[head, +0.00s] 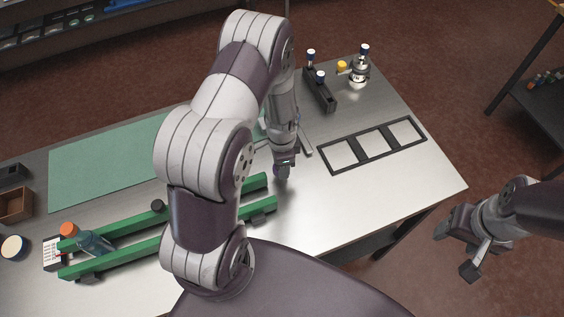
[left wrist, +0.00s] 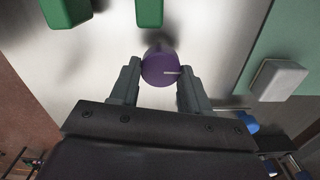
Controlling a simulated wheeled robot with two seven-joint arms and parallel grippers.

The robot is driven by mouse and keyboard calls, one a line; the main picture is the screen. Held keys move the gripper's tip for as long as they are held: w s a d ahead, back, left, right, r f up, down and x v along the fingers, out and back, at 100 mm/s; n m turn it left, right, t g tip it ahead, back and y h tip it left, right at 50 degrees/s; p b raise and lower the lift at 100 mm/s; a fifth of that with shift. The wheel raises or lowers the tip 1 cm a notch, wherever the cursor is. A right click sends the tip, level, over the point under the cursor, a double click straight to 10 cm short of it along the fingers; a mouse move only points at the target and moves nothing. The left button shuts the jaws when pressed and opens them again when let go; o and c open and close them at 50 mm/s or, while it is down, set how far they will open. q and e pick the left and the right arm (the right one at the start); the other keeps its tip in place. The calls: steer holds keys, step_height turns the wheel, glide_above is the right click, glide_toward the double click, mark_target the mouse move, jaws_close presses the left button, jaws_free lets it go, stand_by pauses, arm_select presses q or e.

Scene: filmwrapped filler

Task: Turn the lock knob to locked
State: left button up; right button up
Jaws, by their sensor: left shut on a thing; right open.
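The lock knob (left wrist: 158,70) is a round purple knob with a white pointer line. In the left wrist view the line points to the right side of the picture. My left gripper (left wrist: 160,62) is shut on the knob, one finger on each side. In the head view the knob (head: 282,173) shows small and dark purple below my left gripper (head: 285,158), near the right ends of the green rails (head: 170,238). No locked or unlocked marking can be made out. My right gripper (head: 458,252) is open and empty, off the table's right front side.
A green mat (head: 100,163) lies at the back left. A black three-window frame (head: 372,142) lies to the right. A dark rack (head: 320,92) with blue-capped bottles stands behind it. An orange-capped item (head: 69,230) is by the rails' left end. The right front table is clear.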

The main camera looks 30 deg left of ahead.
arm_select(q)
steer(key=shift+w+r, duration=0.15)
steer(key=o, duration=0.8)
steer(key=shift+a, duration=0.1)
step_height(320, 180, up, 13)
steer(key=shift+f+b, duration=0.15)
steer(key=shift+b, duration=0.95)
